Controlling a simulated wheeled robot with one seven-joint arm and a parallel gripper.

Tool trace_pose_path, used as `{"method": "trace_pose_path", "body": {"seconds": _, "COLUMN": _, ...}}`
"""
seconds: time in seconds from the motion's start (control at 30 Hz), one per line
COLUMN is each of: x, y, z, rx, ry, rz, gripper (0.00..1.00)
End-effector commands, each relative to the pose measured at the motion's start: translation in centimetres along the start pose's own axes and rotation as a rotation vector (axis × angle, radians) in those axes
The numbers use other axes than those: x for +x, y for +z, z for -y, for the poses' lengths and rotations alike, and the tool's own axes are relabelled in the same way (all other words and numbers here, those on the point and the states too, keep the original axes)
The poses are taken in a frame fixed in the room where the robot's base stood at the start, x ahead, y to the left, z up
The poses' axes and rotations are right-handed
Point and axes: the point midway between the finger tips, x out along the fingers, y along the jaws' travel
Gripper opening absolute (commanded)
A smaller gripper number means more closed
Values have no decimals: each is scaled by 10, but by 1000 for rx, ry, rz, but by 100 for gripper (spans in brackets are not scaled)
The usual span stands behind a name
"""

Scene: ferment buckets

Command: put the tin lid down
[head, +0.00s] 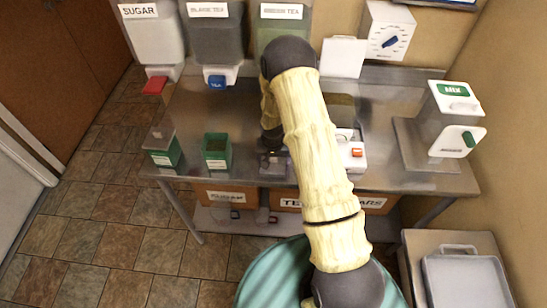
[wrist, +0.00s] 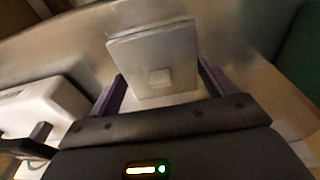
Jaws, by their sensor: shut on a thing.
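The tin lid (wrist: 150,48) is a flat grey square with a small square knob. In the wrist view it sits between the two purple fingers of my gripper (wrist: 161,70), which is shut on it. In the head view my gripper (head: 273,160) is low over the front of the metal table, mostly hidden by my arm, and I cannot make out the lid there. An open green tin (head: 217,151) with brown contents stands to its left. Another green tin (head: 163,150) with a grey top stands further left. I cannot tell whether the lid touches the table.
A white device with an orange button (head: 352,150) stands right of my gripper. Dispensers line the back of the metal table (head: 385,100), and a milk dispenser (head: 452,115) stands at the right. Bare metal shows between the open tin and the back dispensers.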

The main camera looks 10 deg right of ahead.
Motion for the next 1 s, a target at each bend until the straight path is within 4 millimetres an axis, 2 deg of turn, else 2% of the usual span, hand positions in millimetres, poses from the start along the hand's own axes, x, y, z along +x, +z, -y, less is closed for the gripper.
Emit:
{"method": "trace_pose_path", "body": {"seconds": 0.17, "x": 4, "y": 1, "z": 0, "rx": 1, "ry": 0, "rz": 0, "gripper": 61}}
{"method": "trace_pose_path", "body": {"seconds": 0.2, "x": 3, "y": 1, "z": 0, "rx": 1, "ry": 0, "rz": 0, "gripper": 87}}
{"method": "trace_pose_path", "body": {"seconds": 0.27, "x": 2, "y": 1, "z": 0, "rx": 1, "ry": 0, "rz": 0, "gripper": 99}}
{"method": "trace_pose_path", "body": {"seconds": 0.3, "x": 2, "y": 1, "z": 0, "rx": 1, "ry": 0, "rz": 0, "gripper": 100}}
{"method": "trace_pose_path", "body": {"seconds": 0.67, "x": -3, "y": 0, "z": 0, "rx": 0, "ry": 0, "rz": -1, "gripper": 100}}
{"method": "trace_pose_path", "body": {"seconds": 1.0, "x": -42, "y": -1, "z": 0, "rx": 1, "ry": -1, "rz": -3, "gripper": 100}}
